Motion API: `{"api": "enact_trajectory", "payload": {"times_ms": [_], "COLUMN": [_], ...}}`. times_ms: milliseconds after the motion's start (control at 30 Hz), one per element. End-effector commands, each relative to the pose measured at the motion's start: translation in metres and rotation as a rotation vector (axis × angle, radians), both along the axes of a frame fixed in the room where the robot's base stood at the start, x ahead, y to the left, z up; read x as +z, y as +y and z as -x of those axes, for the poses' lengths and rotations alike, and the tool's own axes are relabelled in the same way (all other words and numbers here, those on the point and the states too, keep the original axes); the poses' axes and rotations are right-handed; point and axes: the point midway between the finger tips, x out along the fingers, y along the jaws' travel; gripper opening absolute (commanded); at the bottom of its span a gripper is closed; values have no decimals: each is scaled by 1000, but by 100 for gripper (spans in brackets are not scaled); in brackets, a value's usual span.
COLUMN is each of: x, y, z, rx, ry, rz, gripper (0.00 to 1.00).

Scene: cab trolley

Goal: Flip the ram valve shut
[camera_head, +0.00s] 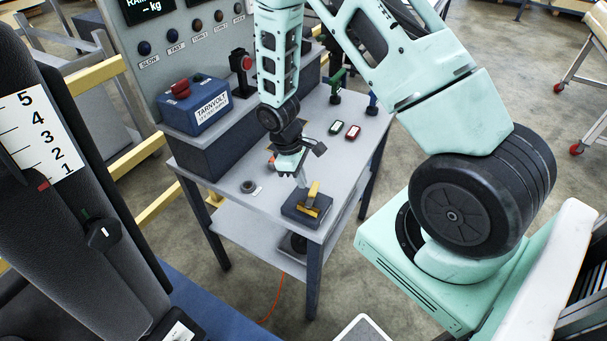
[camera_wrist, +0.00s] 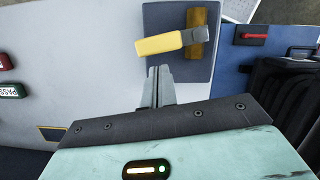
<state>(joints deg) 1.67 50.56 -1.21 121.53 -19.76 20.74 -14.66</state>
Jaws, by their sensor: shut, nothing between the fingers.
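The ram valve is a dark block (camera_head: 305,208) with a yellow lever (camera_head: 313,194), standing at the front corner of the grey trolley top. In the wrist view the yellow lever (camera_wrist: 160,44) lies sideways across a brown-yellow bar (camera_wrist: 196,36) on the dark base (camera_wrist: 172,68), with a grey piece at its right end. My gripper (camera_head: 301,184) points down just behind and to the left of the lever. In the wrist view its fingertips (camera_wrist: 160,72) are together and empty, close below the lever; I cannot tell whether they touch it.
The trolley top (camera_head: 222,166) has free room left of the valve, with a small round grey part (camera_head: 250,187). The blue TARNVOLT box (camera_head: 197,105) stands on a raised shelf. Green and blue levers stand at the back.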

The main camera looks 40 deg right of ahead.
Motion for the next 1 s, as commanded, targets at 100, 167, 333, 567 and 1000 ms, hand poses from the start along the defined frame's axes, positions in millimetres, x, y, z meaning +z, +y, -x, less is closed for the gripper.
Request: {"api": "enact_trajectory", "payload": {"times_ms": [100, 167, 333, 567, 1000], "x": [1, 0, 0, 0, 0], "y": [-3, -4, -4, -12, -19], "z": [6, 6, 7, 16, 27], "rx": [-1, -1, 0, -92, -234], "ry": [0, 0, -1, 3, 12], "rz": [-1, 0, -1, 0, 3], "gripper": [0, 0, 0, 0, 0]}}
